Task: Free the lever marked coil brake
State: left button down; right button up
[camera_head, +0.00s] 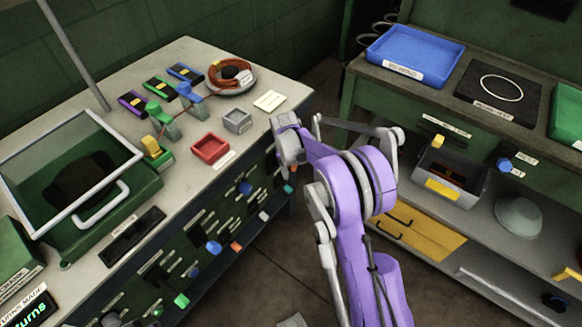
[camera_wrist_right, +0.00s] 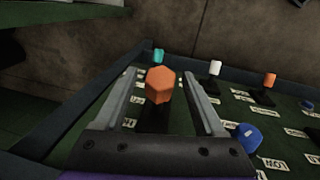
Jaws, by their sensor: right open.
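The lever panel (camera_head: 225,228) is the front of the left bench, with several levers in coloured caps and small white labels. The labels are too small or blurred for me to read coil brake on any. My right gripper (camera_head: 288,158) is at the panel's upper far end, its fingers mostly hidden in the head view. In the right wrist view the gripper (camera_wrist_right: 160,105) is open, a finger on each side of an orange cap (camera_wrist_right: 160,85) on a dark lever. I cannot tell whether the fingers touch it. My left gripper is not in view.
Near the orange cap are a teal cap (camera_wrist_right: 158,55), a white cap (camera_wrist_right: 215,68), a second orange cap (camera_wrist_right: 270,80) and a blue cap (camera_wrist_right: 248,136). On the bench top are a red tray (camera_head: 210,148) and a cable coil (camera_head: 231,76). A shelf unit (camera_head: 480,200) stands right.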

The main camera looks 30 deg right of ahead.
jog(key=shift+c, duration=0.2)
grip_shut()
dwell(1.3)
